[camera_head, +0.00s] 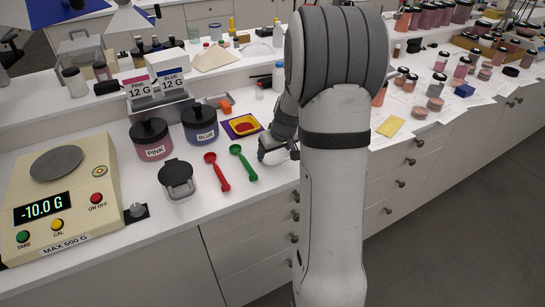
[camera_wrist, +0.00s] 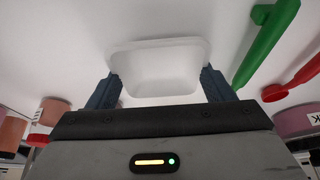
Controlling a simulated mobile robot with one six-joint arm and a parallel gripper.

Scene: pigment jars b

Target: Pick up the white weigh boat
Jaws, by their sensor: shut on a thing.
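The white weigh boat (camera_wrist: 160,66) is a shallow, translucent white dish with rounded corners. In the wrist view it sits between the two dark fingers of my gripper (camera_wrist: 160,80), one finger against each side. My gripper is shut on it. In the head view my gripper (camera_head: 270,148) is low over the counter at the right of the green scoop, partly covered by my arm. The weigh boat cannot be made out there. I cannot tell whether it touches the counter.
The green scoop (camera_head: 243,162) and red scoop (camera_head: 217,171) lie close by on the left. A purple-and-yellow tray (camera_head: 233,136) stands behind them. Pink (camera_head: 152,139) and blue (camera_head: 200,123) jars and a scale (camera_head: 60,200) reading -10.0 G are further left. Papers and jars fill the right counter.

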